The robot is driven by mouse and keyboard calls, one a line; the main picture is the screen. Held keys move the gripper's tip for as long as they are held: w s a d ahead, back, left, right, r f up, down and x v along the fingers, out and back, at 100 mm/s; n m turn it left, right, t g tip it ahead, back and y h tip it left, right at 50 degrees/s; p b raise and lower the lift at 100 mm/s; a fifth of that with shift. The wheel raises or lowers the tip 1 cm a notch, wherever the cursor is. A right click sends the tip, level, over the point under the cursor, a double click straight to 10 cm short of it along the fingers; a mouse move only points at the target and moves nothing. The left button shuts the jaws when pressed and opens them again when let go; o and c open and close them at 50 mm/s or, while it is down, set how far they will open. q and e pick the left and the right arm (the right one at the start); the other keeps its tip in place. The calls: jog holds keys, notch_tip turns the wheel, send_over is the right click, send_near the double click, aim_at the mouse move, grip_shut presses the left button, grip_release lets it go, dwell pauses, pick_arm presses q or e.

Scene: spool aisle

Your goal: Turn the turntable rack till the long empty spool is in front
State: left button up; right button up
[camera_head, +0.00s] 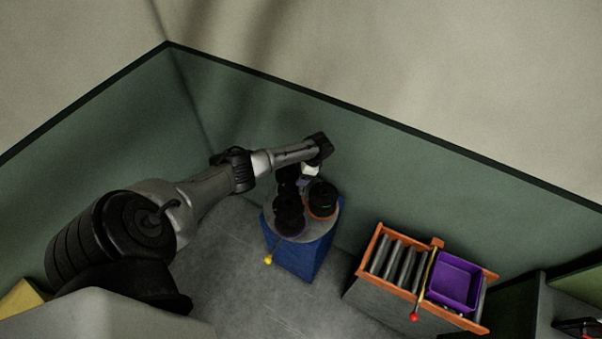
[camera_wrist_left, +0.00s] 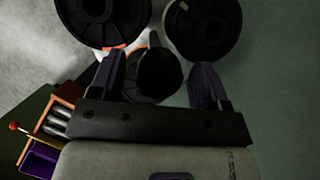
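The turntable rack (camera_head: 297,232) is a round grey disc on a blue cabinet, with a yellow-knobbed lever (camera_head: 268,260) at its front left. A dark spool (camera_head: 289,217) stands at its front left, and another spool with an orange and green rim (camera_head: 323,199) stands at the right. In the left wrist view, large dark spools show at top left (camera_wrist_left: 103,12) and top right (camera_wrist_left: 203,28), with a smaller dark one (camera_wrist_left: 155,76) between my fingers in the picture. I cannot tell which is long and empty. My left gripper (camera_wrist_left: 157,82) is open, above the rack's back; contact is unclear.
An orange-framed roller stand (camera_head: 372,246) with a purple bin (camera_head: 455,281) and a red-knobbed lever (camera_head: 414,317) stands right of the rack. Green walls (camera_head: 400,170) close in behind. Grey floor (camera_head: 235,275) is free in front of the rack.

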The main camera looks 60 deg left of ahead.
pick_arm(q)
jog(key=shift+o, duration=0.2)
jog(key=v, duration=1.3)
jog(key=shift+r+b, duration=0.4)
jog(key=shift+b, duration=0.05)
jog(key=shift+w, duration=0.15)
